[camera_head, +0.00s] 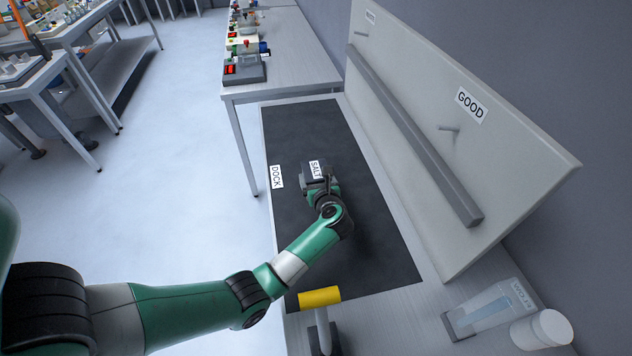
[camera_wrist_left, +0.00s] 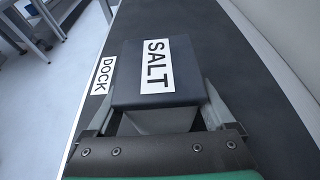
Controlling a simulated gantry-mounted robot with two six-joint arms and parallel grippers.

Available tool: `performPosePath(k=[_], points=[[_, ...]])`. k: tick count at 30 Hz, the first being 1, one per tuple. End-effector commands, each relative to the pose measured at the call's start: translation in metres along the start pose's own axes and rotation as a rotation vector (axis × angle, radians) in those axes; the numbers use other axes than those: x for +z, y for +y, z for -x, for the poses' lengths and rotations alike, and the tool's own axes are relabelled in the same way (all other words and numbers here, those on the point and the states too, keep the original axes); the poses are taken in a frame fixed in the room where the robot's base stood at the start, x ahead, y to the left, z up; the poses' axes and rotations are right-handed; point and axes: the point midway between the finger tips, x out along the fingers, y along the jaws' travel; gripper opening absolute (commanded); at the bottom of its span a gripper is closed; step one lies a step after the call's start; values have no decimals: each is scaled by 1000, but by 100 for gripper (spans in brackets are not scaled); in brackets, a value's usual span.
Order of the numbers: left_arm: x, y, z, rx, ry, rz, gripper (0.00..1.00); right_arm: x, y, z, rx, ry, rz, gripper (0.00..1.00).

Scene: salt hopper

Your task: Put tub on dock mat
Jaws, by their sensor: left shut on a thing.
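The tub (camera_head: 309,184) is a dark grey box with a white SALT label on its face. It also fills the middle of the left wrist view (camera_wrist_left: 188,78). My left gripper (camera_head: 325,191) is shut on it, with one finger at each side in the left wrist view (camera_wrist_left: 158,108). The dock mat (camera_head: 290,235) is a long dark mat with a white DOCK label at its left edge. The tub is over the mat, near that label; I cannot tell whether its underside touches. My right gripper is not in view.
A sloped pale board (camera_head: 520,160) marked GOOD, with a grey rail (camera_head: 420,140) and pegs, stands right of the mat. A yellow-topped object (camera_head: 320,297), a clear container (camera_head: 495,308) and a white cylinder (camera_head: 545,330) are near the front. The mat's far part is clear.

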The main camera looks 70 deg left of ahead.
Motion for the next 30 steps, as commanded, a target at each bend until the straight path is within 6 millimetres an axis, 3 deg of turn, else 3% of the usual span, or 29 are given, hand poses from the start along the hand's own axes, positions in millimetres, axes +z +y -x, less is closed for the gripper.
performPosePath(k=[10, 11, 13, 22, 30], points=[[-4, 0, -2, -1, -2, 2, 10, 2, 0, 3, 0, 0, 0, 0], [-5, 0, -2, -1, -1, 1, 89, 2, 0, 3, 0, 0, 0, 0], [-4, 0, -2, -1, -1, 1, 100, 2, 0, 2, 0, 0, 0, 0], [1, 0, 3, -2, -1, 1, 100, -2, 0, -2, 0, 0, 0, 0], [1, -1, 46, -4, -2, 0, 100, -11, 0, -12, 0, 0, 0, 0]])
